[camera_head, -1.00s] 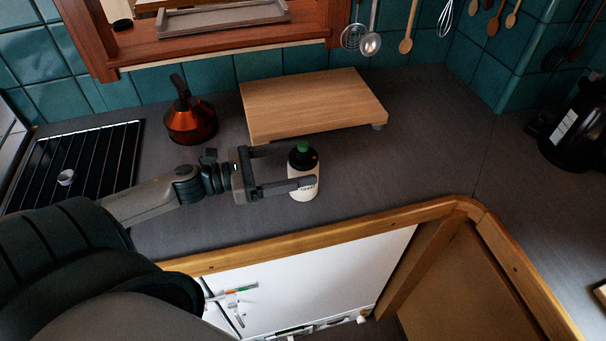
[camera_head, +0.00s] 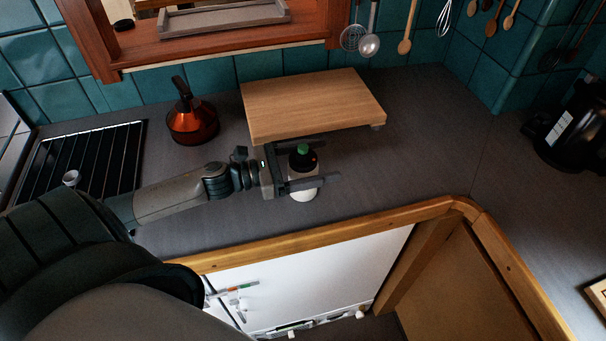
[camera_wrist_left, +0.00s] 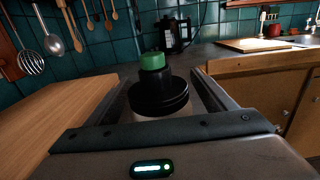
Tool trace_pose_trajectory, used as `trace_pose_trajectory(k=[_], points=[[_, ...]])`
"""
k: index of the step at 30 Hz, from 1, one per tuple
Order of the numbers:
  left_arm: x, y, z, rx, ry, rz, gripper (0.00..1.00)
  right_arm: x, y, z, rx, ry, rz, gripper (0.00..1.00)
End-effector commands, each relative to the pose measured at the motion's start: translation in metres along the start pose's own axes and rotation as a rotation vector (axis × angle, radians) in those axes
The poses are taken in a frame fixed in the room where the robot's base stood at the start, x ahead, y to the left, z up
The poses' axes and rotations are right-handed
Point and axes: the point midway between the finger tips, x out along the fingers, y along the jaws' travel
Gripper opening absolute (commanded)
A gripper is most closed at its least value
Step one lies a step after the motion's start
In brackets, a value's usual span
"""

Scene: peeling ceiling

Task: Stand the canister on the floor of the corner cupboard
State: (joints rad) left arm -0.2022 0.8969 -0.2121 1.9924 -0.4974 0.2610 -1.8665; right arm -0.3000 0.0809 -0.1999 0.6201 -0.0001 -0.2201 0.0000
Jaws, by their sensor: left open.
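The canister (camera_head: 303,188) stands upright on the dark counter, with a white body, a black top and a green cap. My left gripper (camera_head: 312,164) is open, with one finger on each side of the canister's upper part. In the left wrist view the canister's black top (camera_wrist_left: 157,96) and green cap sit between the two fingers, close to the palm. I cannot tell whether a finger touches it. The corner cupboard (camera_head: 470,285) appears at the lower right below the counter; its floor is mostly hidden. My right gripper is not in view.
A wooden board (camera_head: 310,100) lies just behind the canister. A copper kettle (camera_head: 192,120) and a black hob grate (camera_head: 85,160) are to the left. A black appliance (camera_head: 578,130) stands at right. Utensils hang on the tiled wall. The counter right of the canister is clear.

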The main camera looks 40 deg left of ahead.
Motion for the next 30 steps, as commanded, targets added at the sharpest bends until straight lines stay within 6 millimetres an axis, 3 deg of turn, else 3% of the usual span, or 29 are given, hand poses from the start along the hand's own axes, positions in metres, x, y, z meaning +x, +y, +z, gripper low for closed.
trace_pose_trajectory(k=[10,15,18,30], points=[[-0.0002,0.0000,0.0001,0.000,0.000,0.000,0.77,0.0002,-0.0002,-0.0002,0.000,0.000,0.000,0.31],[-0.0003,0.0000,0.0001,0.000,0.000,0.000,0.36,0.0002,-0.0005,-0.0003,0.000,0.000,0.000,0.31],[-0.0001,0.0000,0.0011,0.001,-0.001,-0.001,0.18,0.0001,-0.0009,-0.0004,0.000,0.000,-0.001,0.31],[-0.0002,0.0003,0.0058,0.003,-0.001,-0.001,0.18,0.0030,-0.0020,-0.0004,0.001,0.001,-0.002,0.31]])
